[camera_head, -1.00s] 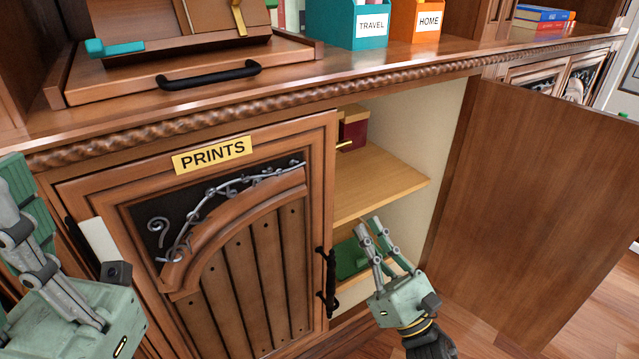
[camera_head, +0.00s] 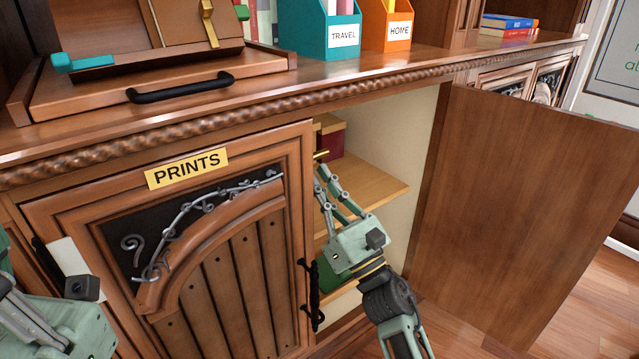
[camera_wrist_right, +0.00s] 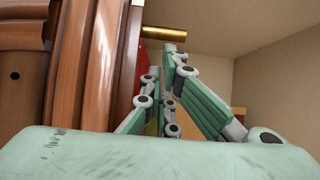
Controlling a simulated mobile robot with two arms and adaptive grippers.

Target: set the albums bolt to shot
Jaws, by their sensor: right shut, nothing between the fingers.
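A small brass bolt (camera_head: 321,155) sticks out to the right from the inner edge of the closed PRINTS door (camera_head: 215,240), just inside the open compartment. In the right wrist view the brass rod (camera_wrist_right: 165,33) lies across the top, beyond the fingertips. My right gripper (camera_head: 321,176) is shut and empty, with its fingertips just below the bolt; I cannot tell whether they touch it. My left gripper (camera_head: 50,315) is at the left edge, partly cut off, and its fingers are not clear. I see no label reading albums.
The right cabinet door (camera_head: 520,215) stands wide open. A shelf (camera_head: 375,190) and a dark red box (camera_head: 331,136) are inside. A black door handle (camera_head: 311,290) is left of my right wrist. Above is the counter ledge with file boxes.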

